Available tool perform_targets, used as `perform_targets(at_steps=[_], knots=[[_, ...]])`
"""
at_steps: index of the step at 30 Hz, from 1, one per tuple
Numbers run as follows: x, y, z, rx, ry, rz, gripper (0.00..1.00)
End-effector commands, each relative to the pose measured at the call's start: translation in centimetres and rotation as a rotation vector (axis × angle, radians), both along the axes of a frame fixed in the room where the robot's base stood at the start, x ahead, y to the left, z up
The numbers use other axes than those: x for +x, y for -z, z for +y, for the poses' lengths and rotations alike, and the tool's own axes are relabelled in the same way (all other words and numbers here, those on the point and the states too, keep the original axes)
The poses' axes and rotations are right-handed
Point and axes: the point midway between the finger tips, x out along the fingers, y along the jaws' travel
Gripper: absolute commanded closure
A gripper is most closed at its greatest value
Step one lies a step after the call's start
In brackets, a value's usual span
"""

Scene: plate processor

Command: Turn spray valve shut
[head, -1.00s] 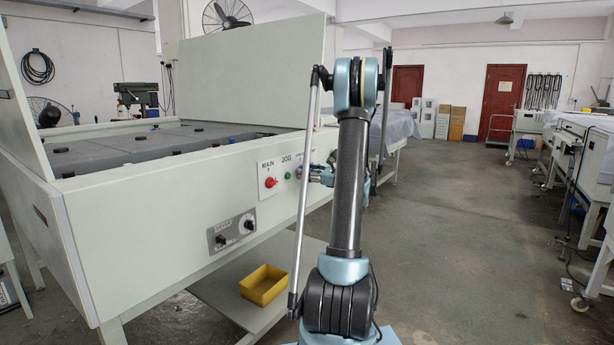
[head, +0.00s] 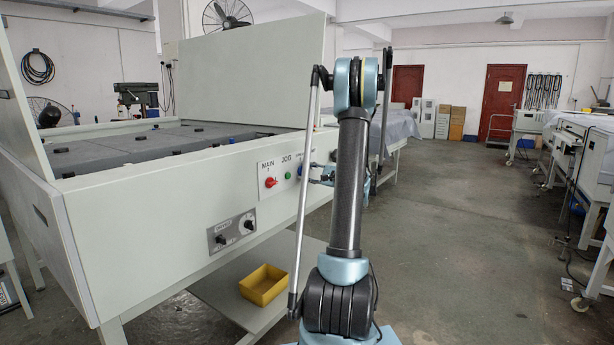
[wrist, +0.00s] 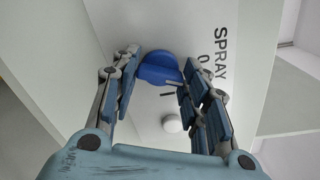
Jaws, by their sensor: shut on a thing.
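The spray valve is a blue knob (wrist: 160,68) on a pale panel, beside the printed word SPRAY and a 0 in the wrist view. My gripper (wrist: 159,60) has one finger on each side of the knob and is shut on it. In the head view the blue knob (head: 300,171) shows as a small patch right of the green button. My gripper (head: 318,172) is there at the front panel, partly hidden by my arm.
A red MAIN knob (head: 270,182) and a green button (head: 289,175) sit left of the valve. A lower control plate (head: 232,233) has two dials. A yellow bin (head: 264,285) stands on the shelf below. Open floor (head: 470,240) lies to the right.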

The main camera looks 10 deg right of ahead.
Motion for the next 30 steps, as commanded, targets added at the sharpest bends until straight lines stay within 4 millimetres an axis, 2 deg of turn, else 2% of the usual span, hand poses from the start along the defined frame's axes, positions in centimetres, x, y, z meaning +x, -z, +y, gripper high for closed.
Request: perform_targets(at_steps=[15, 30], knots=[[-0.14, 0.22, 0.16, -0.269, -0.004, -0.25, 0.82], [-0.22, 0.32, 0.23, -0.332, -0.006, -0.308, 0.82]])
